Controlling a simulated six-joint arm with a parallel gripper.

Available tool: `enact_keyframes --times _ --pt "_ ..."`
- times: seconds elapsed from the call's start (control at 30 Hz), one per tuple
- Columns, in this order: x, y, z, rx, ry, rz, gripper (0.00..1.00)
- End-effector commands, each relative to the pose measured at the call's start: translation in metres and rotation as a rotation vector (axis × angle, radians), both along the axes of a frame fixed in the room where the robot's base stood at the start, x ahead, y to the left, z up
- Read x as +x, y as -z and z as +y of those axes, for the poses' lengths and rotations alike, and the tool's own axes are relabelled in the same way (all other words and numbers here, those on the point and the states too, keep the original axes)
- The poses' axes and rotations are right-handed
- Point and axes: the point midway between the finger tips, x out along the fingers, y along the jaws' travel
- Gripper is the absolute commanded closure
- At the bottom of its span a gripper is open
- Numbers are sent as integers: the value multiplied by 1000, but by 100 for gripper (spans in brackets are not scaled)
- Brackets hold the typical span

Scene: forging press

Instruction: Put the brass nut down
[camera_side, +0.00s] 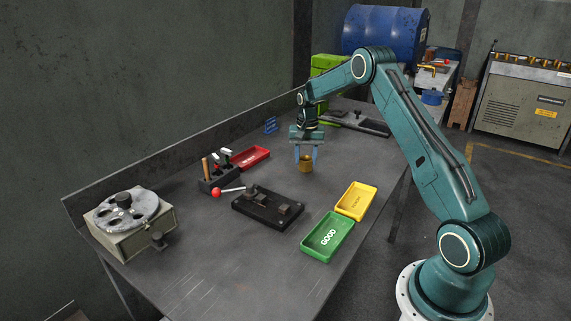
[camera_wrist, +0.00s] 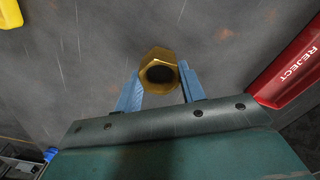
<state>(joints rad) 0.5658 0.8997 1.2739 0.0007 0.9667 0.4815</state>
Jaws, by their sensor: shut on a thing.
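The brass nut (camera_side: 305,164) is a gold-coloured hexagonal piece with a dark hole. In the wrist view the nut (camera_wrist: 158,60) sits between the tips of two blue fingers, hole facing the camera. My gripper (camera_side: 305,155) points straight down over the middle of the table (camera_side: 215,270), its fingers shut on the nut. In the side view the nut is at or just above the tabletop; I cannot tell whether it touches. The wrist view also shows my gripper (camera_wrist: 159,85) with bare grey table behind the nut.
A red tray (camera_side: 252,158), marked REJECT in the wrist view (camera_wrist: 290,72), lies left of the nut. A black fixture (camera_side: 268,208), a green GOOD tray (camera_side: 328,238) and a yellow tray (camera_side: 356,200) are nearer. A tool holder (camera_side: 218,180) and a dial device (camera_side: 128,222) stand left.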

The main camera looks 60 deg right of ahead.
Motion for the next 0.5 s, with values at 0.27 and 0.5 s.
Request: enact_keyframes --times 0.27,0.5 --pt "1 0 0 -1 0 -2 98" --pt "0 3 0 1 0 0 39"
